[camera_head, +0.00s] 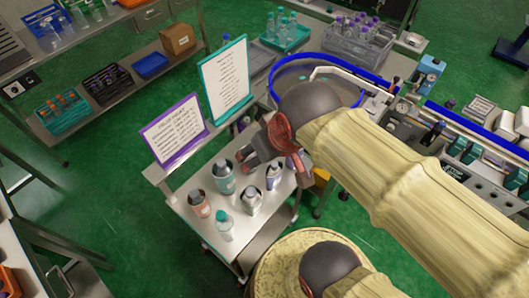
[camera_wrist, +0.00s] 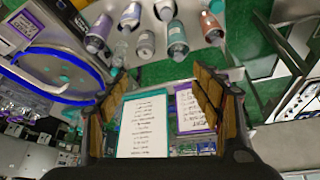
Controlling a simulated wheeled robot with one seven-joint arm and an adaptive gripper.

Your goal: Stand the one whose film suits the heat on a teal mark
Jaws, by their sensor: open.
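The teal-sleeved bottle also shows in the wrist view (camera_wrist: 177,42), as do the salmon one (camera_wrist: 211,27) and a purple-sleeved one (camera_wrist: 98,35). My gripper (camera_wrist: 160,92) is open and empty, near the back of the cart by the signs. A purple-framed sign (camera_head: 172,130) and a teal-framed sign (camera_head: 224,80) carry unreadable text.
A bench with a blue-rimmed round machine (camera_head: 345,64) and equipment lies right and behind. A grey crate of purple-capped bottles (camera_head: 358,42) and a teal tray (camera_head: 285,38) sit behind. Shelving (camera_head: 110,100) stands left. My arm hides part of the bench.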

